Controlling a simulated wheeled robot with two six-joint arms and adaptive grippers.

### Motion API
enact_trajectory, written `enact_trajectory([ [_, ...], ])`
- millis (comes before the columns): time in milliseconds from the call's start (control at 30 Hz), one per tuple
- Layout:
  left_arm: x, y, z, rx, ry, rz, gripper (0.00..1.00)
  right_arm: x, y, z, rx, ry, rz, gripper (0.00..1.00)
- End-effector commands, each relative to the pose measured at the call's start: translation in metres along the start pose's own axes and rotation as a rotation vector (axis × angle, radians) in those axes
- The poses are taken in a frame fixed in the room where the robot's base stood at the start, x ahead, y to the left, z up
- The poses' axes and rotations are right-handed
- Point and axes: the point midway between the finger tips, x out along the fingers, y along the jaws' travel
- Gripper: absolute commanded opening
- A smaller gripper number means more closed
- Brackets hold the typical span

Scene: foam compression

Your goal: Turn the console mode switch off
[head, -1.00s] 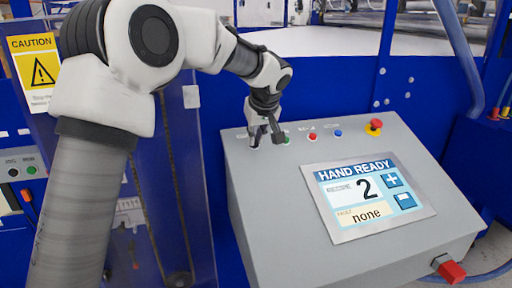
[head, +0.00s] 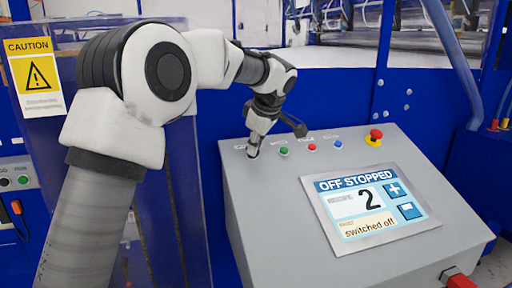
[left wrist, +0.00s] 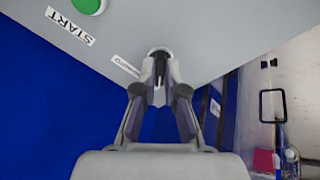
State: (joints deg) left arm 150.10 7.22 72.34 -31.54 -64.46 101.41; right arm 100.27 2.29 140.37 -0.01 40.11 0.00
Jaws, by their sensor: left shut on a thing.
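The grey console (head: 275,235) has a sloped top, and the mode switch sits at its far left corner. In the left wrist view the mode switch (left wrist: 160,52) is a dark and grey knob between my fingertips. My left gripper (head: 254,146) is shut on it, and the fingers mostly hide it in the head view. The left gripper also shows in the left wrist view (left wrist: 160,78). The console screen (head: 371,206) reads OFF STOPPED, with the number 2 and "switched off" below. My right gripper is not in view.
A green button (head: 284,151), a red button (head: 312,147) and a blue button (head: 338,144) run along the console's top edge. A red emergency knob (head: 375,135) on yellow is farther right. A clear guard panel with a caution sign (head: 34,76) stands left.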

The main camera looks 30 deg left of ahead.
Motion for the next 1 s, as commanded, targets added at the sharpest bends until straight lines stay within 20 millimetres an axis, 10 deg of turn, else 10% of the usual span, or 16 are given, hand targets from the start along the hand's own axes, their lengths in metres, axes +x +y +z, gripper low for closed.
enact_trajectory([
  [467, 0.002, -0.001, -0.001, -0.018, 0.001, -0.005, 0.0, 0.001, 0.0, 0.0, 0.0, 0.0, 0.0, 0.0],
  [567, 0.002, -0.001, -0.001, -0.017, 0.001, -0.005, 0.35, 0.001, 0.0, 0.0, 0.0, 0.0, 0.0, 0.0],
  [1000, -0.013, 0.001, 0.0, -0.017, 0.002, -0.001, 0.35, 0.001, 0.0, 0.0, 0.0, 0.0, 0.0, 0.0],
])
